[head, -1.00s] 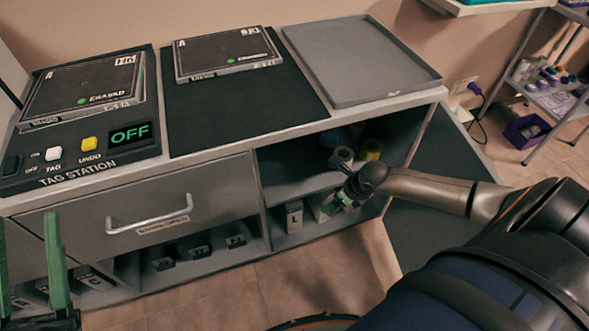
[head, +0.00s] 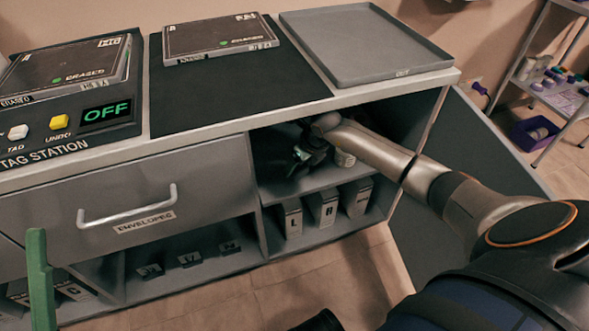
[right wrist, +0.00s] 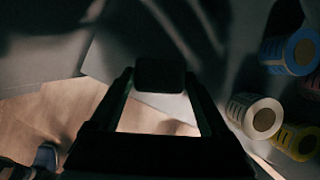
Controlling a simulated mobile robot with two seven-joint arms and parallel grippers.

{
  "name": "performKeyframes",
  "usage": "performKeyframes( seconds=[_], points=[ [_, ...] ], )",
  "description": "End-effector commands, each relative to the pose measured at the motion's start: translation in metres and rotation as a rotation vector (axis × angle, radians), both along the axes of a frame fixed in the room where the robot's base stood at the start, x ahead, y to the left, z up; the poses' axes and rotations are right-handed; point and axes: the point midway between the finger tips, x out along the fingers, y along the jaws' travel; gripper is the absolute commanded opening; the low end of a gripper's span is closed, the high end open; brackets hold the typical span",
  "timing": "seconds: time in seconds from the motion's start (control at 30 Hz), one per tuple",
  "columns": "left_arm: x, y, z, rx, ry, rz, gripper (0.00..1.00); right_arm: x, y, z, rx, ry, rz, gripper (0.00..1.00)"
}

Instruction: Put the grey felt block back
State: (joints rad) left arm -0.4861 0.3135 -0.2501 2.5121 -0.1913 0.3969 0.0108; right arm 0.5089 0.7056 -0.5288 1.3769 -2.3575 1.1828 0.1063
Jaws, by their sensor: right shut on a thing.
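My right gripper (head: 303,154) reaches into the open upper compartment of the cabinet (head: 262,195), above its shelf. In the right wrist view it is shut on a small dark block (right wrist: 160,74), held between the fingertips. The block looks nearly black in the shade, so its grey felt surface cannot be made out. In the head view the block is too small and dark to tell apart from the gripper. My left gripper shows at the lower left as one green finger (head: 40,282). Its other finger is outside the picture, and nothing is seen held.
A blue roll (right wrist: 290,50), a white roll (right wrist: 252,115) and a yellow roll (right wrist: 297,141) stand beside the right gripper. Lettered boxes (head: 322,208) fill the lower compartment. The open door (head: 475,150) is at the right. The grey tray (head: 365,50) on top is empty.

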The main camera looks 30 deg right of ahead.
Motion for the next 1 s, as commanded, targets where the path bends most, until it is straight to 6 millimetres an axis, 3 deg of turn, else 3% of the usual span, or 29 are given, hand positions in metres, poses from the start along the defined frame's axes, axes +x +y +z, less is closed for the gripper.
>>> performKeyframes(
  seconds=[0.03, 0.1, 0.2, 0.63, 0.67, 0.83, 1.0],
  points=[
    [0.0, -0.001, -0.016, 0.006, 0.002, 0.001, 0.5, 0.01, 0.003, -0.006, 0.004, -0.006, -0.001, 0.28],
    [0.001, -0.003, -0.025, 0.015, 0.005, 0.003, 0.5, 0.02, 0.005, -0.005, 0.004, -0.005, 0.001, 0.28],
    [0.002, -0.004, -0.034, 0.027, 0.013, 0.008, 0.5, 0.016, 0.003, -0.016, 0.002, 0.0, 0.001, 0.28],
    [0.003, -0.005, -0.035, 0.017, 0.018, 0.012, 0.5, 0.016, 0.003, -0.019, 0.001, 0.0, 0.0, 0.28],
    [0.003, -0.005, -0.035, 0.019, 0.018, 0.012, 0.5, 0.016, 0.003, -0.019, 0.001, 0.0, 0.0, 0.81],
    [0.003, -0.005, -0.034, 0.019, 0.018, 0.012, 0.5, 0.016, 0.003, -0.018, 0.001, 0.0, 0.0, 1.0],
    [0.003, -0.004, -0.034, 0.02, 0.017, 0.013, 0.5, 0.016, 0.003, -0.018, 0.001, 0.0, 0.0, 1.0]
  ],
)
